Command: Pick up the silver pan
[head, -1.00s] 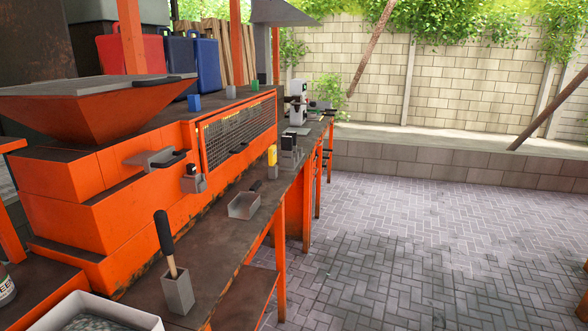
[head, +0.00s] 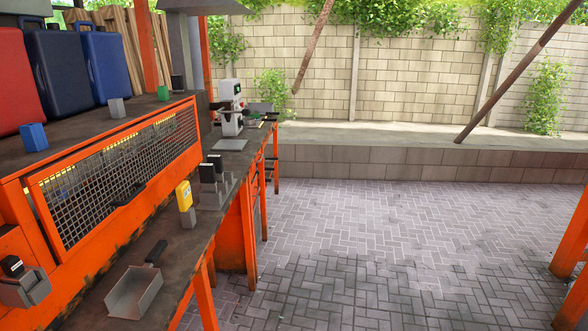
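Nothing covers the pan. Neither of my grippers shows in the head view.
A yellow device (head: 184,196) and a dark-topped holder (head: 212,178) stand farther along the bench. A grey bracket (head: 22,288) is on the orange machine's front (head: 18,236). An orange leg (head: 573,245) stands at the right. The paved floor (head: 370,255) between is clear.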

